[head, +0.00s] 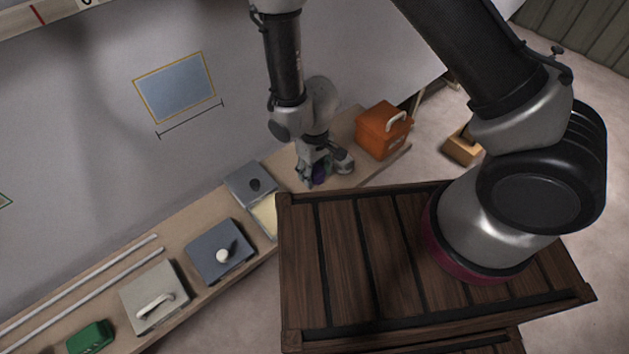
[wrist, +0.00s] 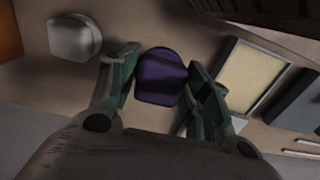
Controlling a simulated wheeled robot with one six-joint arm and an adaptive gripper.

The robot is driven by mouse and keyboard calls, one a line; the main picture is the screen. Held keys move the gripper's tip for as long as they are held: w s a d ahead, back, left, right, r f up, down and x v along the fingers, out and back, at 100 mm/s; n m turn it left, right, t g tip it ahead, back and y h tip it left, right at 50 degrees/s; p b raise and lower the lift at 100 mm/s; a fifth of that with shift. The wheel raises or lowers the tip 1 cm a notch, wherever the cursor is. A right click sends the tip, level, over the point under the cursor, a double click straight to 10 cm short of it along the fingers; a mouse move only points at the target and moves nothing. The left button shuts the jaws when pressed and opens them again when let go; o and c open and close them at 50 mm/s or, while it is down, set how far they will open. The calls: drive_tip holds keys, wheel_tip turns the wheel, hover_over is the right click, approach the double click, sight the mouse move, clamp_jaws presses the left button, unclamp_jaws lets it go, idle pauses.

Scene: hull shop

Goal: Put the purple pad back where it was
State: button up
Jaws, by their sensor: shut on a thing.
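The purple pad (wrist: 160,78) is between the two green-grey fingers of my gripper (wrist: 162,66) in the wrist view. My gripper is shut on it. In the head view the pad (head: 320,173) is a small dark purple patch, partly hidden by my gripper (head: 315,176), over the bench right of the open tray. I cannot tell whether the pad touches the bench. A shallow tray with a cream inside (head: 264,215) lies open on the bench and also shows in the wrist view (wrist: 254,76). Its inside looks empty.
A rounded pale grey object (wrist: 75,38) stands beside my gripper. An orange box (head: 383,130) is farther right.

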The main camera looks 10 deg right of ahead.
sight(314, 181)
drive_tip(key=shift+f, duration=2.25)
drive_tip(key=shift+f, duration=0.1)
drive_tip(key=o, duration=1)
drive_tip(key=shift+c, duration=0.2)
